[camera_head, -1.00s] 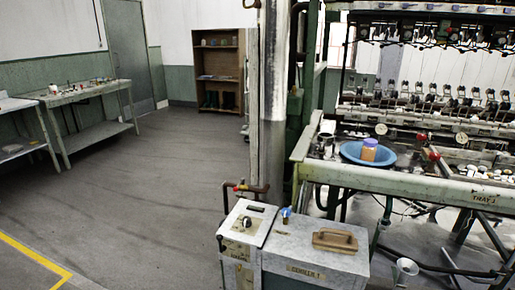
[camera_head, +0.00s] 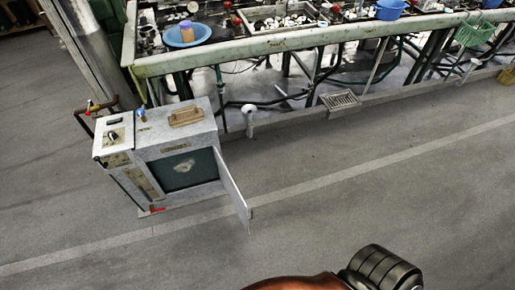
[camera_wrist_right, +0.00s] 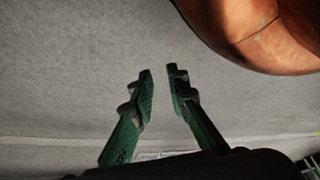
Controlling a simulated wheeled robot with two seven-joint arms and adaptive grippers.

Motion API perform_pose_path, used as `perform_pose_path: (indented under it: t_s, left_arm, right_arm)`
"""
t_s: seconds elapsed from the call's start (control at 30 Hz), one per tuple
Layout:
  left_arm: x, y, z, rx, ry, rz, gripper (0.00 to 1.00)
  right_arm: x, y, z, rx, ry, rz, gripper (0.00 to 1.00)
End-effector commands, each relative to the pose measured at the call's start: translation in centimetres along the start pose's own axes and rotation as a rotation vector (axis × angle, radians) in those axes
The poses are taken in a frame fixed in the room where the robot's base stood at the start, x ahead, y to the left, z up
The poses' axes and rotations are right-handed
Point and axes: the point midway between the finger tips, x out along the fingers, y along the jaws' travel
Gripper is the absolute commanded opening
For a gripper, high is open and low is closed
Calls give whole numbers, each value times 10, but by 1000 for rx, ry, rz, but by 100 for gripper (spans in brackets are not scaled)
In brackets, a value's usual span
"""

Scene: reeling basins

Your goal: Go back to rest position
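My right gripper (camera_wrist_right: 160,75) shows in the right wrist view with its two green fingers apart and nothing between them. Grey floor lies beyond the fingertips. An orange-brown rounded surface, likely my own arm, fills the upper right of that view. In the head view, a part of my arm enters at the bottom edge, but no gripper fingers show there. My left gripper is in neither view.
A grey metal cabinet (camera_head: 160,146) stands at the left with its front door (camera_head: 233,187) swung open. A wooden-handled block (camera_head: 186,116) lies on its top. A long machine bench (camera_head: 300,42) with blue basins (camera_head: 187,36) runs behind. Floor in front is clear.

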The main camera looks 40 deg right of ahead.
Motion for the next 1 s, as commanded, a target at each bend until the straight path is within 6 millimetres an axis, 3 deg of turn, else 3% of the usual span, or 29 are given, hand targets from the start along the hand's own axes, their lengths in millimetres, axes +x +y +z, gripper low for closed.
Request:
perform_pose_path:
  t_s: [0.03,0.17,0.5,0.7,1.0]
  left_arm:
    - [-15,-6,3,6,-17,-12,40]
    - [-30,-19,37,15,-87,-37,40]
    - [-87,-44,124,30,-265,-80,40]
    - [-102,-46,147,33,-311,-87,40]
    - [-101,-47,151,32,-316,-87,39]
  right_arm:
    - [-15,6,3,-6,-17,12,15]
    - [-30,19,37,-15,-86,37,15]
    - [-87,44,123,-30,-264,80,15]
    - [-102,50,148,-32,-311,87,15]
    - [-101,50,151,-32,-316,88,15]
